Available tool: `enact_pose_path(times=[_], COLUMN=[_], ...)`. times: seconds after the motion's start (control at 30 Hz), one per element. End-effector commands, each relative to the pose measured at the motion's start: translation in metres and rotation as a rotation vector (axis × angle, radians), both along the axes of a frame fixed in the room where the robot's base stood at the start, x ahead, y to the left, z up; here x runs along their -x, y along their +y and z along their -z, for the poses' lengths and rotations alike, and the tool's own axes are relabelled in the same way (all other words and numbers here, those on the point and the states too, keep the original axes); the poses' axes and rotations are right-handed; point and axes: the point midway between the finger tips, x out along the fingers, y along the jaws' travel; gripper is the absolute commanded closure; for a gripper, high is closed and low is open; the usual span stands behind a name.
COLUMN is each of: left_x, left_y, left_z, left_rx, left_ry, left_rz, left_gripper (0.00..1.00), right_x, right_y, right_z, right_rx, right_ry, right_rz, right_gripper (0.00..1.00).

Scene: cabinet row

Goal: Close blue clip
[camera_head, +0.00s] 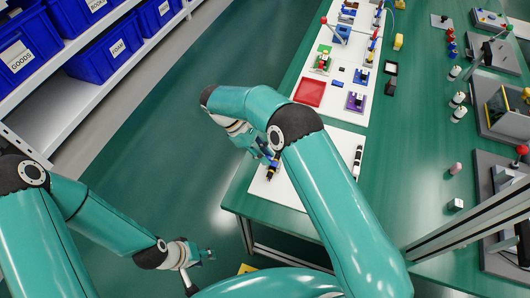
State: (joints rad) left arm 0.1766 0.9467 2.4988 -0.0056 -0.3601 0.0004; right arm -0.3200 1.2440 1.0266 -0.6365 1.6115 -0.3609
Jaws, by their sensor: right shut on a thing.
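My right gripper (264,154) reaches down over a white board at the near-left corner of the green table. It is shut on a small blue and dark thing (272,171) with an orange-yellow part, right at its fingertips. This may be the blue clip, but it is too small and partly hidden to tell its shape or whether it is open. My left gripper (200,263) hangs low over the floor, off the table's left side, away from the board. Its fingers are too small to read.
The white board (320,165) also carries a black-and-white pen-like object (357,162). Behind it, a white panel (335,115) holds small colored parts and a red square. Grey fixtures stand along the right. Blue bins (105,48) sit on shelves at upper left.

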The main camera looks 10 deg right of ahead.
Motion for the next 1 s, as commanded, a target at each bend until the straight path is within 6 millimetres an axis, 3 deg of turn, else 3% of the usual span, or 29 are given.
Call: enact_pose_path(times=[0.47, 0.5, 0.63, 1.0], left_x=[0.0000, 0.0000, 0.0000, -0.0001], left_y=[0.0000, 0.0000, 0.0000, 0.0001], left_z=[-0.0004, -0.0004, -0.0004, -0.0007], left_rx=[0.000, 0.000, 0.000, 0.000], left_ry=[0.000, 0.000, 0.000, 0.000], left_rz=[0.000, 0.000, 0.000, 0.000], left_gripper=[0.60, 0.60, 0.60, 0.60], right_x=[-0.0050, -0.0051, -0.0041, -0.0031], right_y=[0.0013, 0.0013, 0.0012, 0.0019], right_z=[-0.0025, -0.0026, -0.0019, -0.0019], right_rx=[0.010, 0.009, 0.010, 0.012], right_ry=[-0.009, -0.010, -0.006, 0.001], right_rz=[-0.002, -0.002, -0.002, -0.001], right_gripper=[1.00, 0.76, 0.55, 0.55])
